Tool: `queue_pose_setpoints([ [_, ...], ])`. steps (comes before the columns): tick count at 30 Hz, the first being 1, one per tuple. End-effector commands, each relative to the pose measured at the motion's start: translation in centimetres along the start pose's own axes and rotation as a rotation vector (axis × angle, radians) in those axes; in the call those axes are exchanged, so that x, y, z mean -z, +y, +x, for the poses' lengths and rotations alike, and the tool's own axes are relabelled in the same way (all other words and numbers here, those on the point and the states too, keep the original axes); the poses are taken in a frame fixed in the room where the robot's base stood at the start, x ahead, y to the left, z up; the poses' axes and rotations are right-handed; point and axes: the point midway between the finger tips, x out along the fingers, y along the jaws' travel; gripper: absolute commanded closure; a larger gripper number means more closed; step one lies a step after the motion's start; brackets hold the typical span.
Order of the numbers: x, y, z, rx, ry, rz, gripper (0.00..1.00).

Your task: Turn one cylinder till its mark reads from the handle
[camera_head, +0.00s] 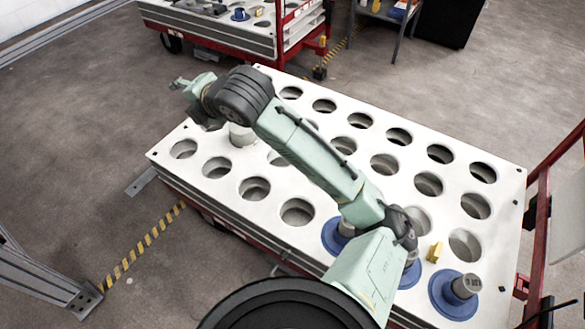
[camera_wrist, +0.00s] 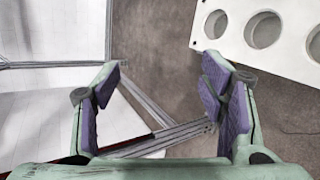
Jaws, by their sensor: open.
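A grey cylinder with a wide blue flange (camera_head: 455,295) stands at the near right corner of the white hole-plate cart (camera_head: 330,255). Two more blue-flanged cylinders (camera_head: 333,238) (camera_head: 410,275) stand along the near side, partly hidden by my arm.
A small yellow block (camera_head: 435,252) stands on the plate between flanged cylinders. Most plate holes are empty. A second red cart (camera_head: 240,35) stands behind, a dark cabinet (camera_head: 447,22) at the back right. Yellow-black tape (camera_head: 145,245) marks the open floor at left.

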Motion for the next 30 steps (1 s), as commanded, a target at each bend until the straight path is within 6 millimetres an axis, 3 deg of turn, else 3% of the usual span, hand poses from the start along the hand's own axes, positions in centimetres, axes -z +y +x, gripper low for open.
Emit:
queue_pose_setpoints([
  [1, -2.4, -3.8, -0.8, 0.106, -0.027, -0.028, 0.35],
  [6, -7.1, -16.7, -5.3, 0.463, -0.003, -0.122, 0.35],
  [9, -8.4, -23.6, -9.3, 0.649, 0.061, -0.149, 0.35],
  [13, -8.6, -30.4, -14.7, 0.828, 0.171, -0.156, 0.35],
  [16, -8.0, -33.8, -17.9, 0.912, 0.25, -0.153, 0.35],
  [21, -7.3, -36.5, -20.7, 0.973, 0.328, -0.146, 0.35],
  [25, -6.9, -37.6, -20.6, 0.981, 0.341, -0.144, 0.35],
  [30, -6.3, -39.8, -19.2, 0.979, 0.34, -0.144, 0.35],
])
